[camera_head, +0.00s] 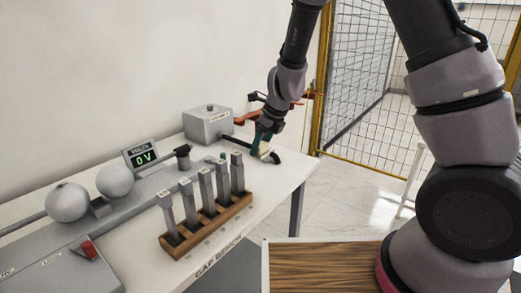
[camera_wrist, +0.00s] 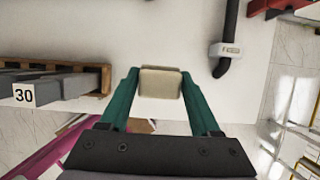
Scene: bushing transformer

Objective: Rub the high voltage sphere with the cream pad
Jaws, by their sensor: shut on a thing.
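Two pale grey-white spheres stand at the left of the bench in the head view: a front-left sphere (camera_head: 68,201) and a sphere behind it to the right (camera_head: 115,181). I cannot tell from the frames which is the high voltage sphere. My gripper (camera_head: 261,144) is low over the far right end of the bench, well right of both spheres. Its green fingers also show in the wrist view (camera_wrist: 160,85), shut on the cream pad (camera_wrist: 160,82). The pad is a small rounded block between the fingertips. It shows only small in the head view (camera_head: 264,151).
A wooden rack (camera_head: 205,229) with several upright grey gauge blocks stands between my gripper and the spheres. A display (camera_head: 141,157) reads 0 V. A grey box (camera_head: 208,124) sits behind. A red switch (camera_head: 89,249) sits front left.

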